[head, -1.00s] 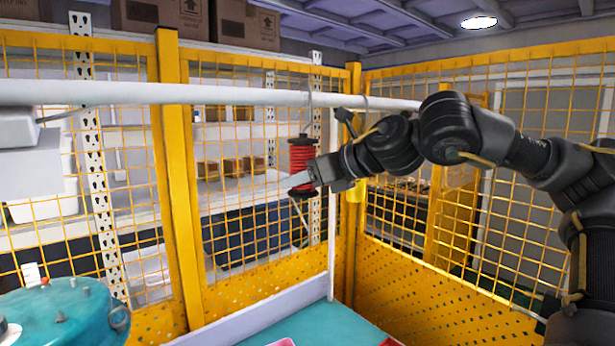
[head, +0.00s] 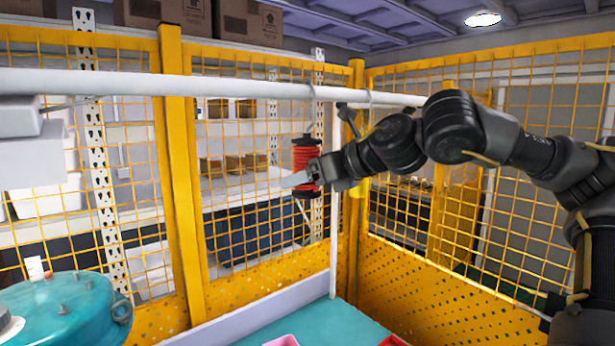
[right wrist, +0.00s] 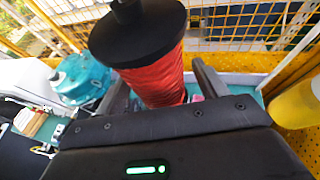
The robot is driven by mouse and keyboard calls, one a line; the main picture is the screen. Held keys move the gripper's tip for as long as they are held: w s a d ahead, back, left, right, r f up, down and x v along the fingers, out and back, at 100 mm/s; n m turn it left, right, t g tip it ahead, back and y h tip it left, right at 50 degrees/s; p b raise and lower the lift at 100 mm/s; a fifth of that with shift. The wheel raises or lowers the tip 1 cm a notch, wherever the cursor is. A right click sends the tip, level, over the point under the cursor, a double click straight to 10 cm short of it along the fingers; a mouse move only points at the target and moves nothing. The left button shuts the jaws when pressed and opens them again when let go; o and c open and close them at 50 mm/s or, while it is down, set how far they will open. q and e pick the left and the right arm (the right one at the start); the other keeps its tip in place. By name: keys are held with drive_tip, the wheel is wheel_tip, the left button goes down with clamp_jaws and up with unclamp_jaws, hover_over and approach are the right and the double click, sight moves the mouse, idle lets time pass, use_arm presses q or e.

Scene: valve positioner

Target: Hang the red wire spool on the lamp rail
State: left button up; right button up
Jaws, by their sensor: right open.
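The red wire spool (head: 306,160) has dark end flanges and stands upright just below the white lamp rail (head: 230,90). A thin hook (head: 312,100) on the rail is above it; I cannot clearly see how the two join. My right gripper (head: 305,180) is at the lower part of the spool. In the right wrist view the spool (right wrist: 155,80) stands between the two spread fingers of the right gripper (right wrist: 163,82), with a gap visible on the right side. My left gripper is not in view.
A yellow object (head: 357,190) is beside the spool, below another rail hook (head: 369,98). A yellow mesh fence (head: 250,170) stands behind. A teal round housing (head: 65,310) is at lower left.

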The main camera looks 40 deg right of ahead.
drive_tip(key=shift+s+b, duration=0.25)
drive_tip(key=shift+b, duration=0.05)
drive_tip(key=b+v, duration=0.4)
drive_tip(key=v, duration=0.6)
drive_tip(key=shift+s, duration=0.2)
drive_tip(key=shift+d+r, duration=0.1)
